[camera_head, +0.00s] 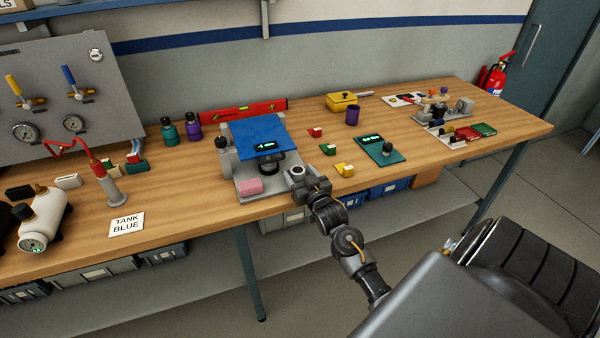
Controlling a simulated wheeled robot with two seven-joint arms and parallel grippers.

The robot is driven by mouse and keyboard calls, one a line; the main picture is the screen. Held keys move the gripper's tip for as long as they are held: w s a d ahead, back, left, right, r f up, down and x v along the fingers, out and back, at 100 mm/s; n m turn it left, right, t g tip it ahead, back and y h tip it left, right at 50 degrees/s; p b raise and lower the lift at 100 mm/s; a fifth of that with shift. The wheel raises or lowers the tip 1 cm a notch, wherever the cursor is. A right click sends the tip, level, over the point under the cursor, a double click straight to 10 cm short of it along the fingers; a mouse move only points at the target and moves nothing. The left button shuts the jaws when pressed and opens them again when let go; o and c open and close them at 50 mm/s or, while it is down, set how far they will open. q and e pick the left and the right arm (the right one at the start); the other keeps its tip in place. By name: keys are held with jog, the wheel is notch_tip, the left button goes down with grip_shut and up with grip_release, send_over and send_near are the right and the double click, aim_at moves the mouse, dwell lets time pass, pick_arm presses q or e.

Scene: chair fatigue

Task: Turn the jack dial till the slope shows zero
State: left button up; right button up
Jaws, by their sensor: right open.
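A jack fixture stands near the front edge of the bench, with a tilted blue plate (257,130) over a grey base (243,170). A small dark display (266,146) with lit characters sits at the plate's front; its reading is too small to be sure of. A dark round part (271,164) shows under the plate, and a black knob (221,142) stands at its left. I cannot tell which is the dial. My right gripper (298,178) is open at the fixture's front right corner, apart from both round parts. My left gripper is not in view.
Small red, green and yellow blocks and a green device (381,150) stand to the right.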

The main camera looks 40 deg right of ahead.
jog(key=shift+w, duration=0.2)
jog(key=c, duration=1)
jog(key=shift+a+r+m+g+h, duration=0.15)
jog(key=shift+m+g+h, duration=0.15)
jog(key=shift+m+h, duration=0.45)
jog(key=shift+w+m+g+h+p, duration=0.1)
jog(key=shift+m+g+h+p, duration=0.55)
jog(key=shift+h, duration=0.9)
jog(key=o, duration=1)
